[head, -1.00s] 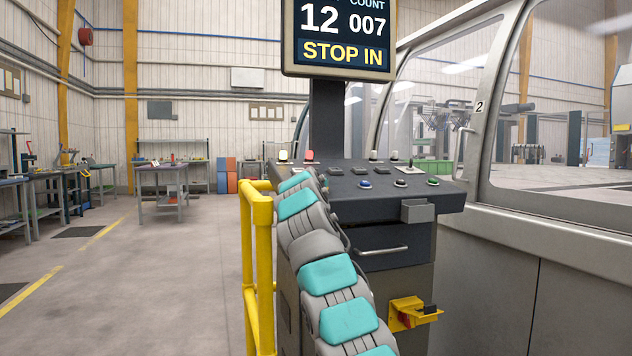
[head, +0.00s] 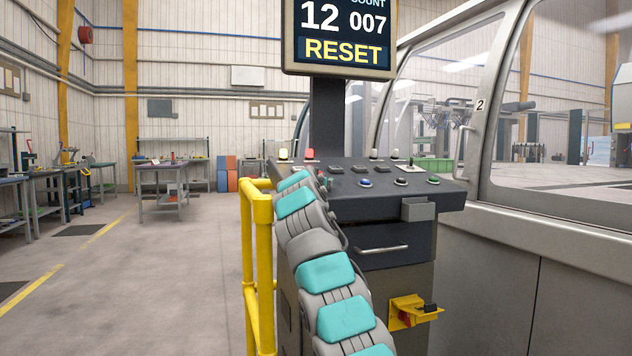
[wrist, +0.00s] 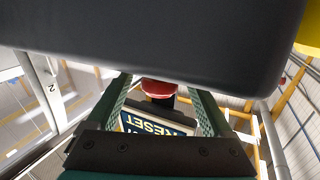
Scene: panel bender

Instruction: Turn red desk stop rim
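The red desk stop (wrist: 159,87) shows in the wrist view between my two green fingers, partly cut off by a dark slab above it. My gripper (wrist: 162,97) is open around it; a narrow gap shows beside the red on each side. In the head view my arm runs up along the left end of the control desk (head: 385,206) and hides the gripper and the stop. The screen (head: 340,38) above the desk reads RESET; it also shows inverted in the wrist view (wrist: 152,125).
A yellow rail (head: 258,250) stands close to my arm's left. Several buttons line the desk top, with a pale lamp (head: 283,154) and a red lamp-like piece (head: 310,154) at the back. A yellow switch (head: 408,312) juts from the desk front. Floor at left is clear.

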